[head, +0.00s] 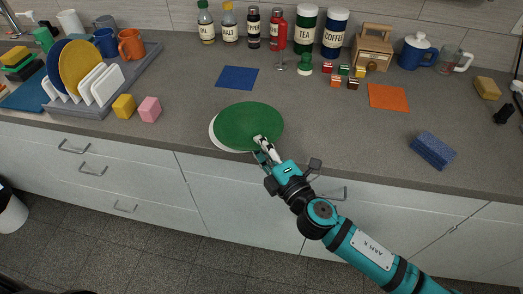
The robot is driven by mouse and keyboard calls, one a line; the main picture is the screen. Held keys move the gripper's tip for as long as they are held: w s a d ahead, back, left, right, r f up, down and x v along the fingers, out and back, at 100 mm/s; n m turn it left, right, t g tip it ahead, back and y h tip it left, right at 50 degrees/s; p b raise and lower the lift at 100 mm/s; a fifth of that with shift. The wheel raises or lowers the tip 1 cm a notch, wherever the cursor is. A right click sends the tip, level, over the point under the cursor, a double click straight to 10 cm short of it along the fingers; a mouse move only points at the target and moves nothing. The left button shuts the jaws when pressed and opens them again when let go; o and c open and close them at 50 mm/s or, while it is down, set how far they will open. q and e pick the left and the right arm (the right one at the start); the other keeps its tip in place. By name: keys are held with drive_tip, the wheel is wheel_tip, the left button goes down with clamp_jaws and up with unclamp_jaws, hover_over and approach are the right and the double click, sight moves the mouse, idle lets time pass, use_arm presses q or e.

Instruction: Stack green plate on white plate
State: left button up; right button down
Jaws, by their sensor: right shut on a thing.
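The green plate (250,124) is a dark green disc near the counter's front edge, in the middle of the head view. The white plate (214,136) lies under it and shows only as a pale crescent along the green plate's left and lower-left rim. The rest of it is hidden. The green plate covers it, shifted a little to the right; I cannot tell whether it rests fully on it. My right gripper (262,145) is shut on the green plate's front rim. My left gripper is not in view.
Bottles and canisters line the back.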

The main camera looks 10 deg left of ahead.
drive_tip(key=shift+w, duration=0.25)
wheel_tip(320, 180, down, 4)
drive_tip(key=shift+r+b, duration=0.25)
drive_tip(key=shift+b, duration=0.4)
drive_tip(key=c, duration=1.8)
unclamp_jaws()
drive_tip(key=shift+o, duration=0.2)
